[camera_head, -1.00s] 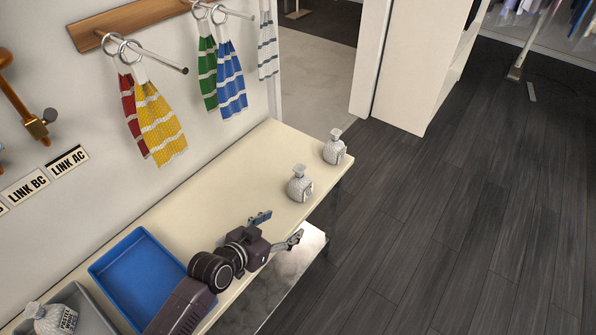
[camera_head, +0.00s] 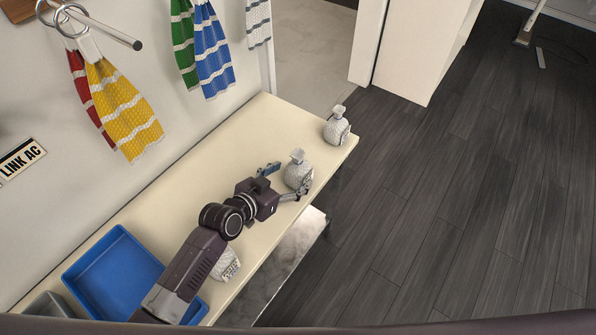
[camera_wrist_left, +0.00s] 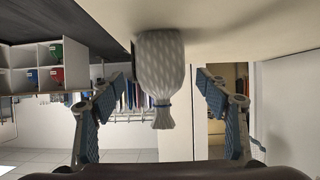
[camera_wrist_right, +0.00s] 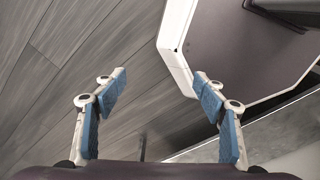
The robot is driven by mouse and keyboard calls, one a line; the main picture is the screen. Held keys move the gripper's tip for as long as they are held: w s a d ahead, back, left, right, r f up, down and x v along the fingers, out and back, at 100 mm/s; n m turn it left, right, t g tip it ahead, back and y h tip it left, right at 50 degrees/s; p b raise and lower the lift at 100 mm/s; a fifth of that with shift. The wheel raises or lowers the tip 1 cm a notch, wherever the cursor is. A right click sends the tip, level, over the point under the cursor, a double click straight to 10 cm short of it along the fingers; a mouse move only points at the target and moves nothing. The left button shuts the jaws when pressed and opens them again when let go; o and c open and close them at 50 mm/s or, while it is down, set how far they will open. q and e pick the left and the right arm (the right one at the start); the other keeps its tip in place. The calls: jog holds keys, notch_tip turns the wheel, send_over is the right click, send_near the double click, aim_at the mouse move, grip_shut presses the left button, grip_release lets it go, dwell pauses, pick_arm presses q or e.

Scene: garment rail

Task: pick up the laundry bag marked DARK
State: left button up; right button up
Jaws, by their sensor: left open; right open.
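A pale patterned bag with a tied neck (camera_head: 299,173) stands on the cream table near its front edge. My left gripper (camera_head: 283,182) is open, its fingertips at either side of this bag. In the left wrist view the bag (camera_wrist_left: 159,72) appears upside down between the spread fingers (camera_wrist_left: 163,88), with gaps on both sides. A similar bag (camera_head: 337,127) stands at the table's far corner. Another (camera_head: 227,264) is partly hidden behind my left arm. I cannot read DARK on any bag. My right gripper (camera_wrist_right: 160,78) is open and empty in the right wrist view.
A blue tray (camera_head: 113,232) lies on the table (camera_head: 200,170), partly under my left arm. A grey tray (camera_head: 42,308) shows at the lower left. Striped towels (camera_head: 124,105) hang on the wall.

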aim_at(298, 171)
pick_arm(q)
jog(key=shift+x, duration=2.25)
jog(key=c, duration=1.4)
